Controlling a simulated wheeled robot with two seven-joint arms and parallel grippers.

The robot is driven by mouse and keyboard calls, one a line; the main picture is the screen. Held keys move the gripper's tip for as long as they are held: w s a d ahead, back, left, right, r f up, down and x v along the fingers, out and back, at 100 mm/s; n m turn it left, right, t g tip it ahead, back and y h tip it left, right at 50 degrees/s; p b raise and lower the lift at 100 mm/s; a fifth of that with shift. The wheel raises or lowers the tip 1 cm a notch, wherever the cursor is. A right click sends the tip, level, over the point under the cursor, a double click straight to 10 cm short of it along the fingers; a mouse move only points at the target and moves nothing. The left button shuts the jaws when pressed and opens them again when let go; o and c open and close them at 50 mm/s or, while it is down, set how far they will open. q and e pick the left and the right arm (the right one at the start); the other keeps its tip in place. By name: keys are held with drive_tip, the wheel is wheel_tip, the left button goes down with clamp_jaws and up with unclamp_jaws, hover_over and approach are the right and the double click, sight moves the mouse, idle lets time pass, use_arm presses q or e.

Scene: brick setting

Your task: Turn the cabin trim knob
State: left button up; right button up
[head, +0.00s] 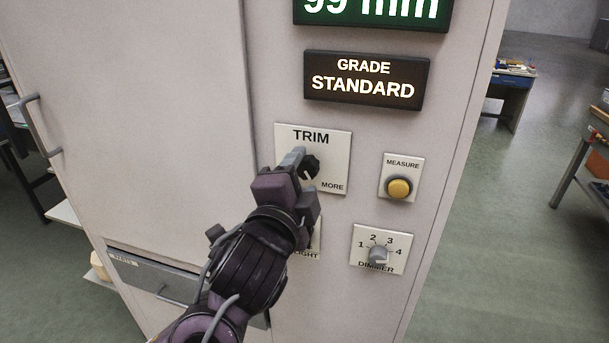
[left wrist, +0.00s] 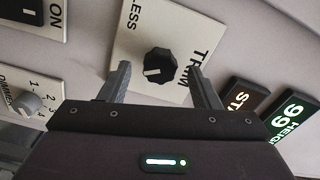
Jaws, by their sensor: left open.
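The trim knob is black and fluted, on a white plate marked TRIM (head: 335,152). In the head view the knob (head: 312,168) is partly covered by my left gripper (head: 303,164). In the left wrist view the knob (left wrist: 160,66) shows whole, with a pale pointer mark. My left gripper (left wrist: 160,82) is open there, one finger on each side of the knob, with gaps between the fingers and the knob. I cannot tell how deep the fingertips reach around it. The word MORE shows at the plate's lower right in the head view. My right gripper is not in view.
A yellow MEASURE button (head: 399,188) and a grey DIMMER knob (head: 378,254) sit right of and below the trim plate. A GRADE STANDARD sign (head: 367,80) is above. A light switch plate (head: 315,240) is partly hidden by my arm. A door handle (head: 40,125) juts out at left.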

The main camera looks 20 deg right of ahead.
use_arm(q)
drive_tip(key=b+v, duration=0.2)
drive_tip(key=v, duration=0.4)
drive_tip(key=shift+a, duration=0.1)
